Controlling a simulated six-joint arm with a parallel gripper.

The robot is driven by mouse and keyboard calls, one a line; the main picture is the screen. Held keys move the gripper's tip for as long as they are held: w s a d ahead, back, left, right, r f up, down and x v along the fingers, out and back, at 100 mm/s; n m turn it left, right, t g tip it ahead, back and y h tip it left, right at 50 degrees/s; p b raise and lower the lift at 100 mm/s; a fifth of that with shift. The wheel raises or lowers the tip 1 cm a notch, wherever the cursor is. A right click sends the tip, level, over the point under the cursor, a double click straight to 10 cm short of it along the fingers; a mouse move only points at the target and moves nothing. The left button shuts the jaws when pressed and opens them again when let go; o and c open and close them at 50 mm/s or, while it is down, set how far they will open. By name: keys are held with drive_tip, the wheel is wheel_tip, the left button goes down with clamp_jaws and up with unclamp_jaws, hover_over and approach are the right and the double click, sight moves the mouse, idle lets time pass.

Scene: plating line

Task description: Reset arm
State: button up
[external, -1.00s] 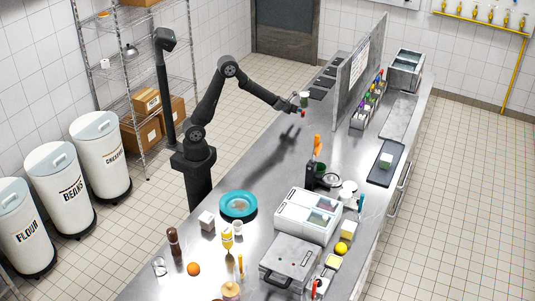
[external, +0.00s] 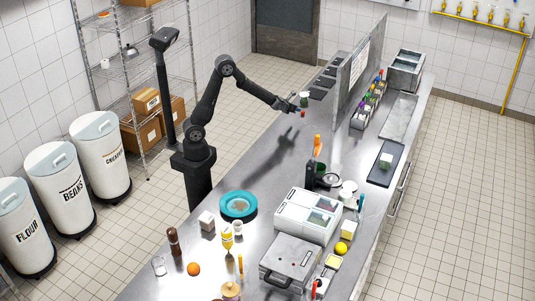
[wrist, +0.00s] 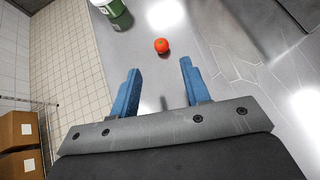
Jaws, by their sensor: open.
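My gripper (external: 295,104) is held out over the far part of the steel counter (external: 268,165). In the wrist view its two blue fingers (wrist: 158,92) stand apart with nothing between them. A small red-orange round item (wrist: 161,46) lies on the counter beyond the fingertips. It also shows as a small red spot just below my gripper in the external view (external: 302,113). A green and white container (wrist: 115,12) stands near the counter's edge in the wrist view, and it shows beside my gripper in the external view (external: 304,99).
An upright grey panel (external: 358,75) stands right of my gripper. A blue plate (external: 238,205), a white two-lid box (external: 307,214), a grey press (external: 289,265) and bottles occupy the near counter. The counter between plate and gripper is mostly clear. A wire shelf (external: 150,70) stands behind the arm.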

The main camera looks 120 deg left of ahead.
sight(303, 111)
drive_tip(key=x, duration=1)
drive_tip(key=shift+f, duration=0.35)
drive_tip(key=shift+r, duration=0.95)
drive_tip(key=shift+f, duration=0.15)
